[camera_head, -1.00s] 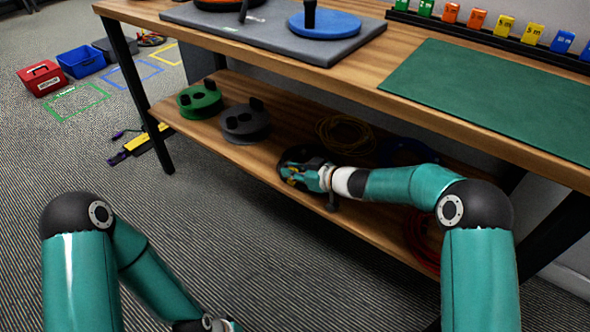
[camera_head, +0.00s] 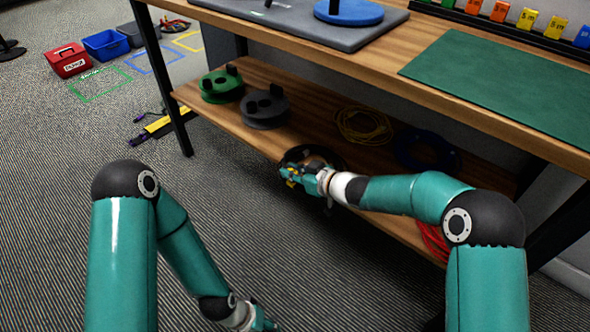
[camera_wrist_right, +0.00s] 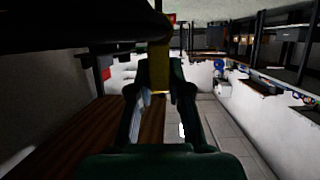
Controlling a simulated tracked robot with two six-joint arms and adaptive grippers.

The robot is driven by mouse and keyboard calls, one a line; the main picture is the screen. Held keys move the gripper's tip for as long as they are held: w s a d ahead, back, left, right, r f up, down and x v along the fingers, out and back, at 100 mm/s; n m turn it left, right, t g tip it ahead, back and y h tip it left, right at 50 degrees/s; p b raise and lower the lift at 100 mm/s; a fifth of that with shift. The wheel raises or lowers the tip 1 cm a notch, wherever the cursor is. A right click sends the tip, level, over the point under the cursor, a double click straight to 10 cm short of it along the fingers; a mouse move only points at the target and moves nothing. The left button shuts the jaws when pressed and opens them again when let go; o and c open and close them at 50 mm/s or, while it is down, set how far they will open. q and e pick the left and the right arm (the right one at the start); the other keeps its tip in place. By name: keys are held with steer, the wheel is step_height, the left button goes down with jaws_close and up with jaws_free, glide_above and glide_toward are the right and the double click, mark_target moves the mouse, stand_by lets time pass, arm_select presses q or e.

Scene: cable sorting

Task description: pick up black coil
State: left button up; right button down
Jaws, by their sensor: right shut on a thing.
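The black coil (camera_head: 330,153) shows as a dark ring behind and around my right gripper (camera_head: 290,176), at the front edge of the lower shelf. My right gripper is shut on its near side and hides part of it. I cannot tell how far it is clear of the shelf. In the right wrist view, the black coil (camera_wrist_right: 70,28) fills the upper left, and a yellowish band of it runs down between the fingers (camera_wrist_right: 158,88). My left gripper (camera_head: 262,322) is cut off at the bottom edge, low in front of the shelf; its fingers are not clear.
The lower shelf (camera_head: 225,122) also holds a green spool (camera_head: 221,86), a grey spool (camera_head: 264,108), a yellow coil (camera_head: 363,127), a blue coil (camera_head: 425,150) and a red coil (camera_head: 433,242). The tabletop (camera_head: 400,85) overhangs above. Open carpet (camera_head: 60,200) lies at left.

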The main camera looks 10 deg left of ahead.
steer(key=c, duration=1)
jaws_free()
steer(key=shift+w+a, duration=0.1)
steer(key=shift+s+d+r, duration=0.2)
steer(key=shift+d, duration=0.2)
steer(key=v, duration=1.1)
steer(key=shift+d+f, duration=0.1)
steer(key=shift+f, duration=0.1)
steer(key=shift+s, duration=0.1)
